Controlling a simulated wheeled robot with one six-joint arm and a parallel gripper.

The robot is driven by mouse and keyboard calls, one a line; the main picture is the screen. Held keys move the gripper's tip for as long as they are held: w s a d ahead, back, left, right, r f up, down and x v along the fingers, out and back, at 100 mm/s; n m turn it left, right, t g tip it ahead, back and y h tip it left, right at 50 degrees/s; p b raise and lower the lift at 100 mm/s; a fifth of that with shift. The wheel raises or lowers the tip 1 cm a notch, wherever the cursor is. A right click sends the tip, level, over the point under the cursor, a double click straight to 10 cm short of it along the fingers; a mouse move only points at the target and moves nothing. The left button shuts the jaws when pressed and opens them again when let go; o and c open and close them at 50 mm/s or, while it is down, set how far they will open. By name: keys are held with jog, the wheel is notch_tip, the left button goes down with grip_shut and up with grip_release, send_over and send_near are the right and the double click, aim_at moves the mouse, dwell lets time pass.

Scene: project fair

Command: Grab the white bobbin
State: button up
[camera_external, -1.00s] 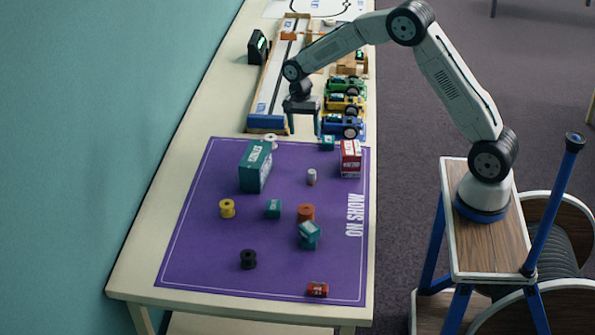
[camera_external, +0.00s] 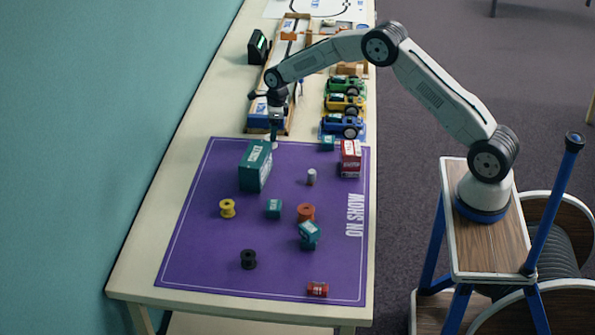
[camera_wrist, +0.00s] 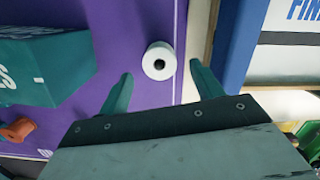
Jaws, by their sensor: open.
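The white bobbin (camera_wrist: 158,61) stands on the purple mat near its far edge, its round top with a dark centre hole facing the wrist camera. In the external view the bobbin (camera_external: 271,145) shows only in part, behind my gripper's fingers. My gripper (camera_wrist: 160,90) is open and empty. In the wrist view the bobbin appears between the two fingers, slightly beyond their tips. In the external view my gripper (camera_external: 274,138) points down right over the bobbin; whether it touches it I cannot tell.
A large teal box (camera_external: 255,166) stands close by on the mat (camera_external: 190,255). The wooden track with a blue end (camera_external: 258,122) lies just beyond the mat edge. A yellow bobbin (camera_external: 227,209), an orange bobbin (camera_external: 306,212), a black bobbin (camera_external: 248,259) and small boxes are nearer.

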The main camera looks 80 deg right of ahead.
jog(key=f, duration=0.4)
jog(key=shift+w+f, duration=0.15)
jog(key=shift+w, duration=0.25)
jog(key=c, duration=1.1)
jog(key=shift+o, duration=0.2)
